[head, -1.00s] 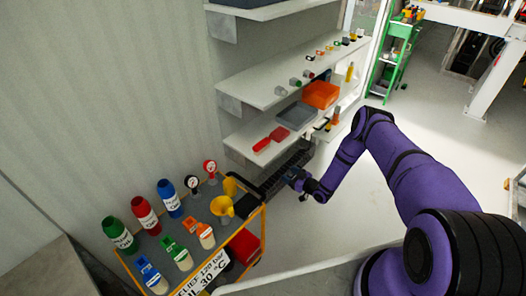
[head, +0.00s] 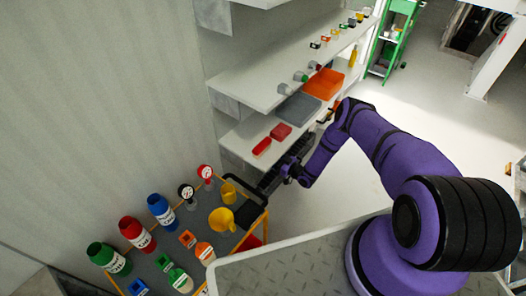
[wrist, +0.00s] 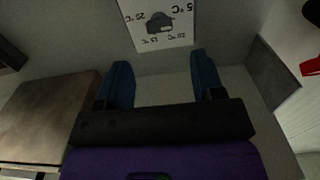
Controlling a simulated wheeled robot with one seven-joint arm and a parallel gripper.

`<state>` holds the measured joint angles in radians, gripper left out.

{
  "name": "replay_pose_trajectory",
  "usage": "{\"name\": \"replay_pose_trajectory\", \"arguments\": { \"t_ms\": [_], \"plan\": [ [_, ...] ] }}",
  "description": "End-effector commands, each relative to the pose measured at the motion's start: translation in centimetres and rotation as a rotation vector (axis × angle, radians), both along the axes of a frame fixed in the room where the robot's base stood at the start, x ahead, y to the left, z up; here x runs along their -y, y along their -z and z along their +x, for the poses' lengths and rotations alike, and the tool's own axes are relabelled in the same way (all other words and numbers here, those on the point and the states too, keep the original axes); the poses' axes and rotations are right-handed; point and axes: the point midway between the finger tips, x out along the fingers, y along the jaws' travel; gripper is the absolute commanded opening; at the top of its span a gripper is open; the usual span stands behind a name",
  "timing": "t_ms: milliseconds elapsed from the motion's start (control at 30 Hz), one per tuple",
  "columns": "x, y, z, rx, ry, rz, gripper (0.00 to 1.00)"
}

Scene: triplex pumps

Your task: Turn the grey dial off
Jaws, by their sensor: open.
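A dark grey dial (wrist: 159,22) sits on a white plate (wrist: 183,38) with temperature marks around it, at the top of the wrist view. The plate is on a pale wall-like surface. My gripper (wrist: 163,80) is open and empty, its two blue fingers spread below the plate in the picture and apart from the dial. In the head view my gripper (head: 286,172) is beside the lower shelf, small and partly hard to make out. I cannot make out the dial in the head view.
A cart (head: 205,232) with bottles, gauges and yellow funnels stands at lower left. White shelves (head: 250,95) hold red boxes, a grey tray (head: 298,107) and an orange bin (head: 325,83). Open floor (head: 440,125) lies to the right. A brown panel (wrist: 45,115) shows left in the wrist view.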

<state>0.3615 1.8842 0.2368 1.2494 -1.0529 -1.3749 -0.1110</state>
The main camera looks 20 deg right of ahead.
Motion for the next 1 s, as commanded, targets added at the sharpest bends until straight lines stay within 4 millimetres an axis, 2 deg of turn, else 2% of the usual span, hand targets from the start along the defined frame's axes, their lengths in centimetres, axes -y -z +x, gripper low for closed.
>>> {"name": "replay_pose_trajectory", "arguments": {
  "t_ms": [200, 400, 833, 867, 1000],
  "plan": [
    [-2.3, -0.1, 3.2, 0.003, -0.001, 0.0, 0.62],
    [-3.7, 0.0, 5.1, 0.001, -0.001, -0.001, 0.62],
    [-4.2, -0.1, 5.9, 0.001, 0.0, -0.001, 0.62],
    [-4.2, -0.1, 5.9, 0.001, 0.0, -0.001, 0.57],
    [-4.2, -0.1, 5.9, 0.001, 0.0, -0.001, 0.25]
  ]
}}
